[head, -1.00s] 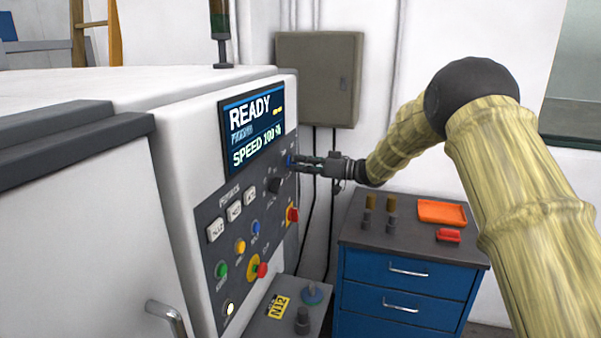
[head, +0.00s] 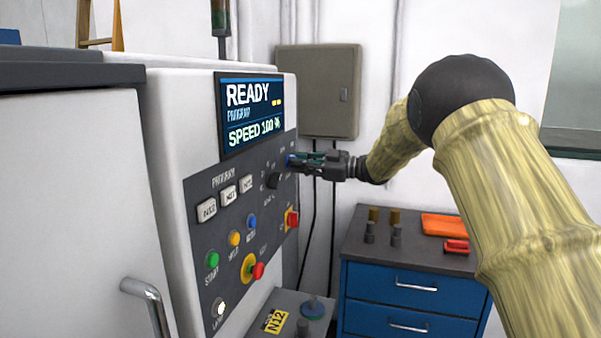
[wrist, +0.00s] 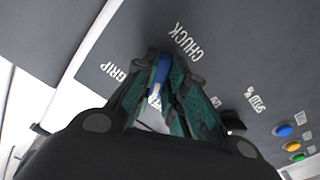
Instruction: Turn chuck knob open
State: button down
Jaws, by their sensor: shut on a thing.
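The chuck knob (wrist: 160,75) is blue with a pale marking and sits on the dark control panel beside the printed word CHUCK in the wrist view. My gripper (wrist: 163,80) is shut on it, with a teal-lined finger on either side. In the head view my gripper (head: 292,162) reaches the panel's upper right part from the right. The knob is a small blue spot there (head: 290,160), mostly covered by the fingers. The word GRIP is printed to one side of the knob; other lettering by the knob is partly hidden by a finger.
A black selector knob (head: 273,180) sits just left of my gripper. The panel also has a red switch on yellow (head: 292,219), a red stop button (head: 258,271) and several coloured buttons. A blue drawer cabinet (head: 415,283) stands right. A grey electrical box (head: 318,90) hangs behind.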

jog(key=shift+n, duration=0.3)
dwell(0.4)
jog(key=c, duration=1.5)
grip_release()
jog(key=shift+o, duration=0.2)
jog(key=shift+d, duration=0.15)
jog(key=v, duration=1.2)
